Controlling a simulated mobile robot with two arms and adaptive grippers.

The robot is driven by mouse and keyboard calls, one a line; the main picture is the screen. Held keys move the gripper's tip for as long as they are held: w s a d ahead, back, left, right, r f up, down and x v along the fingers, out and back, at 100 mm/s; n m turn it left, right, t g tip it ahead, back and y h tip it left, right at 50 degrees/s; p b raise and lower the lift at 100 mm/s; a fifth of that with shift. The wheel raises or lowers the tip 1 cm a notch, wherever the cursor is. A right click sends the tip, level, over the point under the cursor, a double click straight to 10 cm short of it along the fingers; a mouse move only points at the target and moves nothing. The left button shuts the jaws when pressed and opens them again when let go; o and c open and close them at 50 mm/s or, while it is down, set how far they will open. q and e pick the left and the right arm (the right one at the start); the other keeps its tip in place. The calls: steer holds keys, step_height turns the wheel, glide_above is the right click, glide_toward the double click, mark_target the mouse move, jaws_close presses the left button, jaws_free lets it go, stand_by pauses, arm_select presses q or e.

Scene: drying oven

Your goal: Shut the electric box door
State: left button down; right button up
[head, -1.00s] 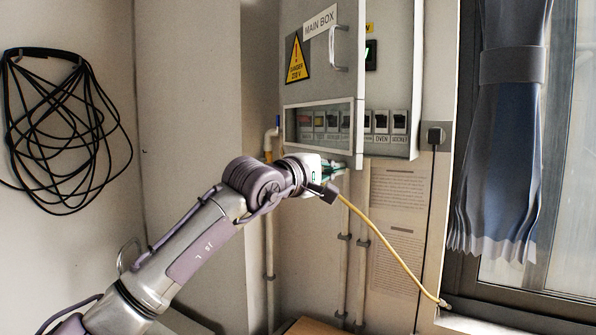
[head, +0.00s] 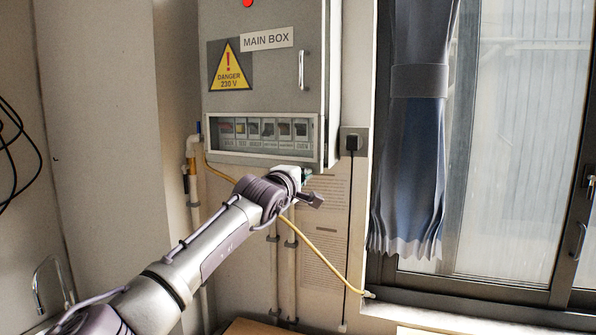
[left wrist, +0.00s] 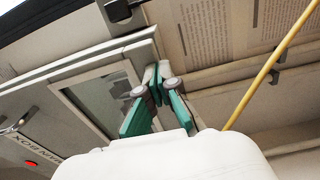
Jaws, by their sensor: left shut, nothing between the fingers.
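The electric box (head: 335,90) hangs on the wall in the head view. Its grey door (head: 275,68) carries a "MAIN BOX" label, a yellow danger sign and a small window over switches. The door looks flush with the box front; a small gap cannot be ruled out. Its handle (head: 303,70) is on the right side. My left gripper (head: 306,177) is at the box's lower right corner, shut and empty. In the left wrist view its green fingers (left wrist: 158,72) are together by the door's window edge; contact is unclear. My right gripper is out of view.
A yellow cable (head: 325,257) runs down the wall below the box, behind my left arm. Pipes (head: 291,270) stand below the box. A black plug (head: 352,142), a blue curtain (head: 415,150) and a window are to the right.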

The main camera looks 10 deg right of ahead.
arm_select(q)
steer(key=shift+w+d, duration=0.3)
steer(key=shift+w, duration=0.05)
stand_by(0.5)
